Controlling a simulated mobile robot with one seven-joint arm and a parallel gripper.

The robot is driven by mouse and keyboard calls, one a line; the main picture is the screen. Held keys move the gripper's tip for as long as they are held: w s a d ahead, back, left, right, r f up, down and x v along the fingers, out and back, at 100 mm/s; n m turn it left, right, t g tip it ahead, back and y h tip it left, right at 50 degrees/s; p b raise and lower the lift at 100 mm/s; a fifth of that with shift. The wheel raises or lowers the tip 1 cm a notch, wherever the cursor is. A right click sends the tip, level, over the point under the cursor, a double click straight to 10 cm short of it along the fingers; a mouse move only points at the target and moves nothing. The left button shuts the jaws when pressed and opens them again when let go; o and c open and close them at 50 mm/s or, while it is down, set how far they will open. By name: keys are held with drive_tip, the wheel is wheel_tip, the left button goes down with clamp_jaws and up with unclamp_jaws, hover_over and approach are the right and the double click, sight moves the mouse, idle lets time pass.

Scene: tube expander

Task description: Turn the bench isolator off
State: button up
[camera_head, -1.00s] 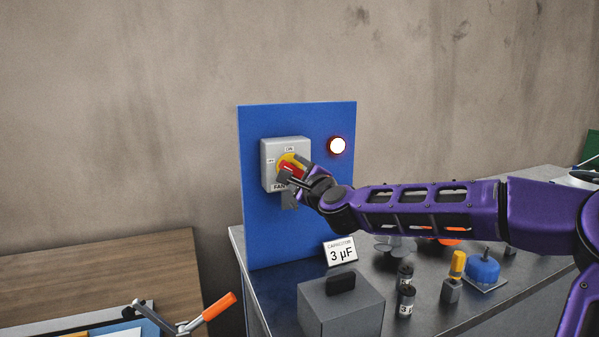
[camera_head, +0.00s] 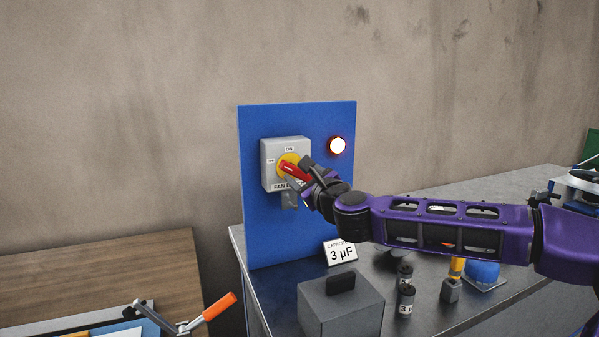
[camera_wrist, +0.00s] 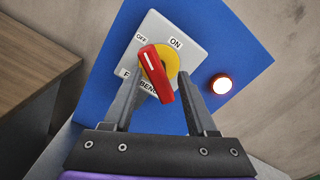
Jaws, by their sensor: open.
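The bench isolator is a grey box (camera_head: 270,157) on an upright blue panel (camera_head: 258,235), with a red handle (camera_head: 291,171) on a yellow disc. The wrist view shows the red handle (camera_wrist: 156,73) on the yellow disc (camera_wrist: 171,62), its white-marked end nearer the OFF label (camera_wrist: 141,37) than the ON label (camera_wrist: 176,43). My gripper (camera_head: 298,180) is open in front of the box. In the wrist view its two fingers (camera_wrist: 159,88) stand either side of the handle, with a gap at the right finger; contact at the left is unclear.
A red lamp (camera_head: 338,145) glows on the panel. Below are a grey box with a black handle (camera_head: 340,305), a capacitor card (camera_head: 340,252), small cylinders (camera_head: 406,298) and a yellow-handled tool (camera_head: 457,268). An orange-handled lever (camera_head: 219,306) stands at lower left.

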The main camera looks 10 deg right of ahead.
sight(297, 170)
drive_tip(key=shift+m, duration=0.6)
drive_tip(key=shift+w+a, duration=0.2)
drive_tip(key=shift+w, duration=0.65)
drive_tip(key=shift+w+a, duration=0.15)
drive_tip(key=shift+w, duration=0.7)
clamp_jaws()
